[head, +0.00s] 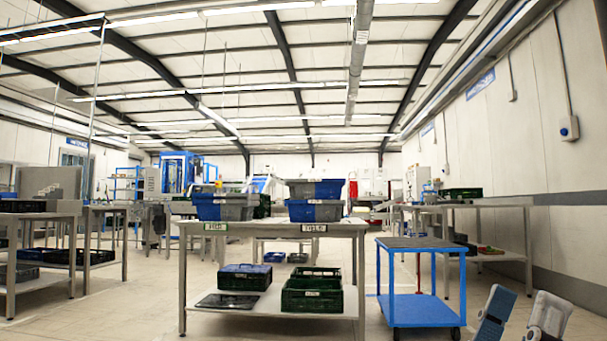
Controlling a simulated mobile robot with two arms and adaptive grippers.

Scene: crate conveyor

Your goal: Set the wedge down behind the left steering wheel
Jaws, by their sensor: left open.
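I cannot make out a wedge or a steering wheel anywhere in the head view. My left gripper (523,314) shows at the bottom right corner, with its two fingers apart and nothing visible between them. It is in front of the floor, to the right of the blue cart. My right gripper is not in view.
A metal table (270,228) stands in the middle, with blue and grey crates (225,207) (315,210) on top and a green crate (312,297) on its lower shelf. A blue cart (420,310) stands right of it. Benches line both sides.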

